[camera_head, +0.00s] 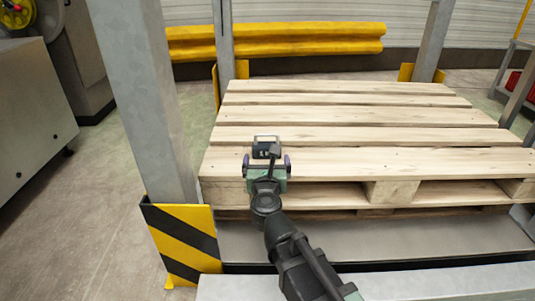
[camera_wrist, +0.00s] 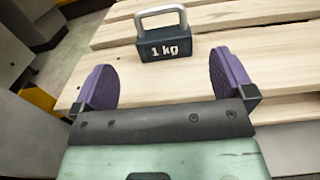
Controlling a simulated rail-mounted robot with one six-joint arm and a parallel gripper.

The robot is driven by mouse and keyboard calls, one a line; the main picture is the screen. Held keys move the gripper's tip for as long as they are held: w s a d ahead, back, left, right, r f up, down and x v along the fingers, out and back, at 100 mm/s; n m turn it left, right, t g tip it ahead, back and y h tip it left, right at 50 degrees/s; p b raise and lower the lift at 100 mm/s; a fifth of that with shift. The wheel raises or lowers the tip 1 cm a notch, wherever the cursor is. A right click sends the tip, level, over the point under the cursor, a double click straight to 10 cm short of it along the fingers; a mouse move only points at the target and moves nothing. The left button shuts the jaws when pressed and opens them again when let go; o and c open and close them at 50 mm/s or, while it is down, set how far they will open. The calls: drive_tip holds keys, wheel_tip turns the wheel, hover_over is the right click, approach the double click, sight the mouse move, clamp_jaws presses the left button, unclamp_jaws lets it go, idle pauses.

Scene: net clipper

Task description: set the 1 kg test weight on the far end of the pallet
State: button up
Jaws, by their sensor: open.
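The 1 kg test weight (camera_wrist: 166,48) is a dark block with a grey handle and white "1 kg" lettering. It stands upright on the near part of the wooden pallet (camera_head: 330,136), toward its left side; the head view also shows it (camera_head: 266,151). My gripper (camera_wrist: 165,85) is open, with its purple-padded fingers apart and nothing between them. The weight is just beyond the fingertips, roughly centred between them in the wrist view. In the head view my gripper (camera_head: 266,166) is at the pallet's near edge, and my wrist partly covers the weight's near side.
A grey upright post (camera_head: 150,100) with a yellow-black guard (camera_head: 183,240) stands left of the pallet. More posts stand behind it, with a yellow barrier (camera_head: 280,42) along the back. The pallet's far slats (camera_head: 340,88) are bare, with gaps between them.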

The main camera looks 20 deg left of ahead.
drive_tip(key=d+f+n+g+y, duration=0.1)
drive_tip(key=d+n+g, duration=0.1)
drive_tip(key=n, duration=0.4)
drive_tip(key=d+f+n+g+y, duration=0.1)
drive_tip(key=d+f+n+g, duration=0.1)
drive_tip(key=d+n, duration=0.2)
drive_tip(key=w+d+f+n+g+y, duration=0.1)
drive_tip(key=d+f+n+g+y, duration=0.1)
drive_tip(key=n, duration=0.8)
drive_tip(key=shift+w+d+f, duration=0.1)
drive_tip(key=shift+d, duration=0.7)
drive_tip(key=s+d+f+n+g+h, duration=0.3)
drive_tip(key=s+d+f+n+g, duration=0.1)
drive_tip(key=d, duration=0.6)
drive_tip(key=s+d+f+n+g+h, duration=0.3)
drive_tip(key=s+d+f+n+h, duration=0.1)
drive_tip(key=d, duration=0.5)
drive_tip(key=s+d+f+n+g+h, duration=0.3)
drive_tip(key=s+d+f+n+g, duration=0.1)
drive_tip(key=d, duration=0.6)
wheel_tip(320, 180, up, 29)
drive_tip(key=p, duration=2.9)
drive_tip(key=shift+a, duration=0.3)
